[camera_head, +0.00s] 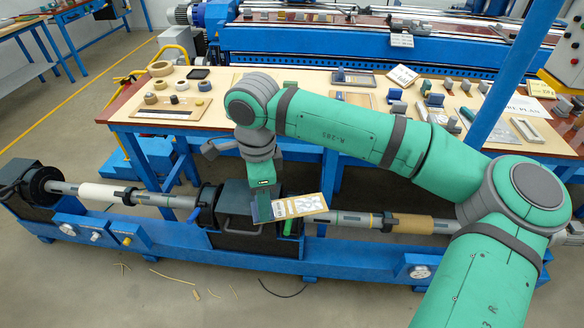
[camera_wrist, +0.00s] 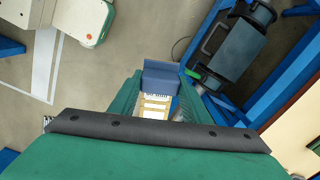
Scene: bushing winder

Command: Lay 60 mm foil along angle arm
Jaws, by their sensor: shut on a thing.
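My gripper (camera_head: 266,208) points down over the dark middle carriage (camera_head: 238,236) of the winder. It is shut on a blue block with a pale, yellow-marked card (camera_head: 302,206); the card sticks out to the right in the head view. In the wrist view the blue block (camera_wrist: 162,76) and the card (camera_wrist: 155,108) sit between the green fingers. The winder's shaft carries a white sleeve (camera_head: 103,194) at left and a brown sleeve (camera_head: 412,224) at right. I cannot tell which part is the angle arm, nor whether the held piece is the foil.
The worktable (camera_head: 225,88) behind the winder holds tape rolls (camera_head: 160,69), small blocks and trays. A blue post (camera_head: 505,75) rises at right. Thin offcuts (camera_head: 175,275) lie on the floor in front of the blue winder bed (camera_head: 330,262). My arm hides part of the table.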

